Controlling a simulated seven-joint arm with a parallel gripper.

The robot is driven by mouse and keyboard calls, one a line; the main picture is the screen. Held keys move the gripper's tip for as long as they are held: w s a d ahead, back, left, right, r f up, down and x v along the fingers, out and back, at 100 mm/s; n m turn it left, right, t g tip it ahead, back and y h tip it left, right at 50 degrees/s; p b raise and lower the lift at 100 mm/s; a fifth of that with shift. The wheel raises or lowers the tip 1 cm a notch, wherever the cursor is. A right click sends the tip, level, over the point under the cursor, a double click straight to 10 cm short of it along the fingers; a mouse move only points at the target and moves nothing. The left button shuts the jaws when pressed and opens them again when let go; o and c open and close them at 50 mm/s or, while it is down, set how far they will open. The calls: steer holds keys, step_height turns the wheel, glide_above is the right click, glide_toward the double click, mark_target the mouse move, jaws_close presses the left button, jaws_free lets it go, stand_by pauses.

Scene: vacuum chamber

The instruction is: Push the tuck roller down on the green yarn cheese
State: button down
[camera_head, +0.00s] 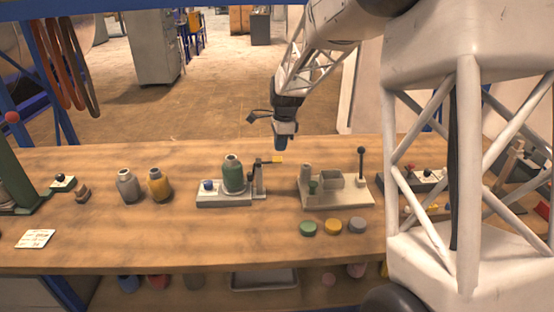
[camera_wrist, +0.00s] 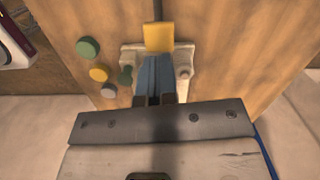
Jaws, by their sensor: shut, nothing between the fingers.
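The green yarn cheese (camera_head: 233,176) stands upright on a pale base (camera_head: 222,200) in the head view. Beside it on the right is a grey post (camera_head: 259,180) with a thin arm ending in a yellow tab (camera_head: 277,159), which seems to be the tuck roller's lever; the roller itself is hard to make out. The arm is raised and roughly level. My gripper (camera_head: 284,146) is shut and empty, pointing down just above the yellow tab. In the wrist view the tab (camera_wrist: 158,37) lies just past my fingertips (camera_wrist: 155,58); I cannot tell whether they touch. The cheese is not visible there.
A fixture with a tray and lever (camera_head: 335,190) stands to the right. Green (camera_head: 308,229), yellow (camera_head: 332,227) and grey (camera_head: 357,225) discs lie in front of it. The front table edge is mostly clear.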

mark_target(280, 159)
steer(key=shift+a+f, duration=0.15)
steer(key=shift+f, duration=1.15)
steer(key=shift+f, duration=0.1)
steer(key=shift+f, duration=0.8)
steer(key=shift+s+f, duration=0.2)
steer(key=shift+f, duration=0.65)
steer(key=shift+s+f, duration=0.15)
steer(key=shift+f, duration=0.7)
steer(key=shift+w+d+r, duration=0.15)
steer(key=shift+d+r, duration=0.05)
steer(key=shift+d, duration=0.65)
steer(key=shift+w+d+r, duration=0.1)
steer(key=shift+d+r, duration=0.1)
steer(key=shift+d, duration=0.6)
steer(key=shift+r, duration=0.1)
step_height(280, 159, up, 9)
steer(key=shift+w+d+r, duration=0.2)
steer(key=shift+w+d, duration=0.05)
steer(key=shift+w, duration=0.1)
